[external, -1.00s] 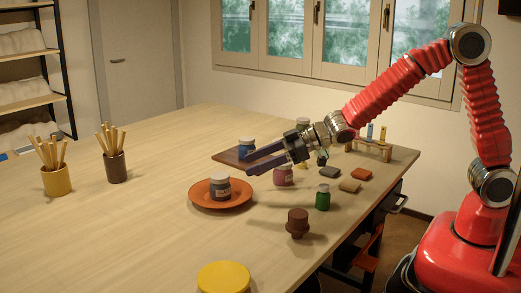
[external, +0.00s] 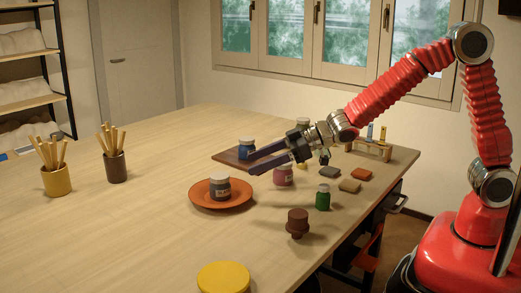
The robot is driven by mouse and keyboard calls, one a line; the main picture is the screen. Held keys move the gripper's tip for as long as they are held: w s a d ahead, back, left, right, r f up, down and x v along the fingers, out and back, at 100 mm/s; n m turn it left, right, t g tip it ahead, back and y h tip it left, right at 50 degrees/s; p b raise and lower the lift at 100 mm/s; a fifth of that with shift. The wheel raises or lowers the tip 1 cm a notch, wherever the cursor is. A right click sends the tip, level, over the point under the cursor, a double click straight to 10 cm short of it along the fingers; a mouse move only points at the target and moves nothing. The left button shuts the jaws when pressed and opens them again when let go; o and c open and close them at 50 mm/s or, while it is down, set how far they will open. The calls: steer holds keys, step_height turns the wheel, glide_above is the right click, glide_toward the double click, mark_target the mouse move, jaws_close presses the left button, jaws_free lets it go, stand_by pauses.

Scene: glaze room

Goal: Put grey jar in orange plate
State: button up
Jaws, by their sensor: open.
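The grey jar (external: 220,188), with a pale lid and a light label, stands upright in the orange plate (external: 239,200) on the table. My gripper (external: 250,164) is open and empty. It appears above and to the right of the plate, apart from the jar, with its two dark fingers pointing left.
A blue jar (external: 247,146) stands on a dark board (external: 228,157) behind the fingers. A pink jar (external: 283,176), a green bottle (external: 323,198) and a brown stamp-like object (external: 297,222) stand to the right. A yellow round lid (external: 223,277) is in front.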

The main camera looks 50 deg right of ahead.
steer(key=d+r+m+h, duration=0.1)
steer(key=d, duration=0.3)
steer(key=s+d+r+m+h, duration=0.1)
steer(key=d+r+h, duration=0.1)
steer(key=d, duration=0.3)
steer(key=d+r+t+h, duration=0.1)
steer(key=d, duration=0.3)
steer(key=shift+s+d+r+m+h, duration=0.2)
steer(key=shift+d+r+m+h, duration=0.1)
steer(key=shift+r+m, duration=0.1)
steer(key=s+d+r+m+g+h, duration=0.25)
steer(key=s+d+m+h, duration=0.2)
steer(key=s+d, duration=1.25)
steer(key=s+d+f+g, duration=0.1)
steer(key=s, duration=0.5)
steer(key=s+d+f+m+g, duration=0.1)
steer(key=s+d+g, duration=0.1)
steer(key=s, duration=0.4)
steer(key=shift+s+d+f, duration=0.15)
steer(key=shift+s+f, duration=0.1)
steer(key=shift+f, duration=0.15)
